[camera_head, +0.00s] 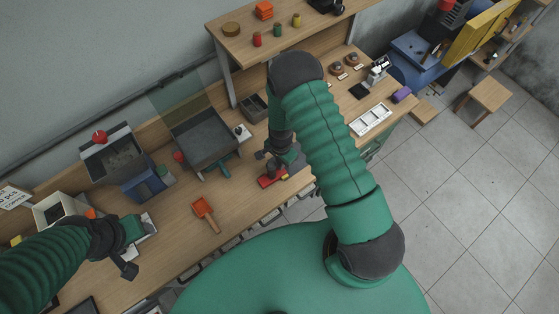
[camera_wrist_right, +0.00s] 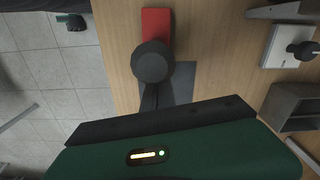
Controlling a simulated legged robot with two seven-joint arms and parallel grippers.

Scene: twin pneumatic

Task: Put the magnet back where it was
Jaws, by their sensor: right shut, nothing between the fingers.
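A red block (camera_head: 270,180) lies near the front edge of the workbench, just below my right gripper (camera_head: 270,162). It looks like the magnet, though I cannot be sure. In the right wrist view the red block (camera_wrist_right: 157,22) shows with a dark round knob (camera_wrist_right: 152,62) in front of its near end. My right gripper (camera_wrist_right: 152,98) is shut and empty beside the knob; I cannot tell whether they touch. A dark grey flat patch (camera_wrist_right: 183,82) lies on the wood there. My left gripper (camera_head: 128,262) is over the left part of the bench; its jaws are unclear.
An orange-red scoop (camera_head: 205,213) lies on the workbench (camera_head: 180,250). A grey tray (camera_head: 203,140) and a dark open bin (camera_head: 254,107) stand behind. A white compartment tray (camera_head: 371,120) is to the right. A raised shelf (camera_head: 245,42) holds small coloured items.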

